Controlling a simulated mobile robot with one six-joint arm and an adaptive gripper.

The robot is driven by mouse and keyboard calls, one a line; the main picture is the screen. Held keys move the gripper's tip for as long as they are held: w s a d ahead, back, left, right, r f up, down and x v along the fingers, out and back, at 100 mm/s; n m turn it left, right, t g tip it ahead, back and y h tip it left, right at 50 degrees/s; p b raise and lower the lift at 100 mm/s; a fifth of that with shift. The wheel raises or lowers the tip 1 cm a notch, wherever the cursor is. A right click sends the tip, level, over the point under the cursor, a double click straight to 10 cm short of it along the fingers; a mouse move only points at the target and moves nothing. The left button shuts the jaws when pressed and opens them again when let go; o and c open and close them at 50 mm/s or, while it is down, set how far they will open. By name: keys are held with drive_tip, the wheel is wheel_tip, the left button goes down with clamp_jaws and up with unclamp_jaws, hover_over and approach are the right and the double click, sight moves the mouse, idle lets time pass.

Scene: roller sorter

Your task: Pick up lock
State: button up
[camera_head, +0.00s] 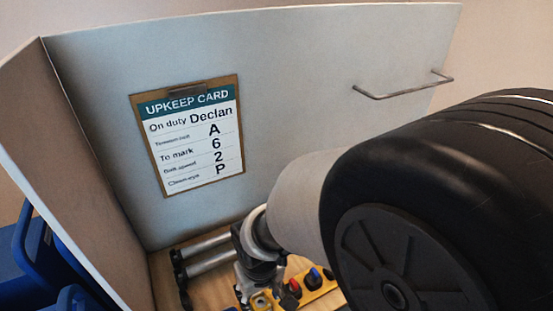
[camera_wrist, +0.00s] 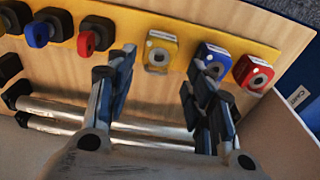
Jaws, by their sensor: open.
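In the wrist view, three lock-like blocks with round faces hang in a row on a yellow strip (camera_wrist: 222,24): a yellow lock (camera_wrist: 160,50), a blue lock (camera_wrist: 213,60) and a red lock (camera_wrist: 254,73). My gripper (camera_wrist: 160,78) is open and empty, with its fingers spread below the strip. The yellow lock shows in the gap beyond the fingertips, and the right fingertip overlaps the blue lock's lower edge. I cannot tell whether they touch. In the head view, my gripper (camera_head: 256,282) is low in the picture and partly hidden by my arm.
Black switches, with a blue knob (camera_wrist: 37,34) and a red knob (camera_wrist: 87,42), sit left of the locks. Metal rollers (camera_head: 208,254) lie below a tall grey panel (camera_head: 290,110) bearing an upkeep card (camera_head: 190,138) and a handle (camera_head: 403,92). Blue bins (camera_head: 22,250) stand at left.

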drive_tip(key=f+b, duration=0.1)
drive_tip(key=f, duration=0.2)
drive_tip(key=f+b, duration=0.2)
drive_tip(key=f, duration=0.1)
drive_tip(key=shift+w+f, duration=0.2)
drive_tip(key=shift+f, duration=0.05)
drive_tip(key=shift+r, duration=0.1)
drive_tip(key=shift+c, duration=0.5)
drive_tip(key=c, duration=0.9)
wheel_tip(320, 180, up, 20)
drive_tip(key=p, duration=0.8)
wheel_tip(320, 180, up, 5)
drive_tip(key=p, duration=0.3)
hover_over(261, 305)
drive_tip(key=shift+f, duration=0.2)
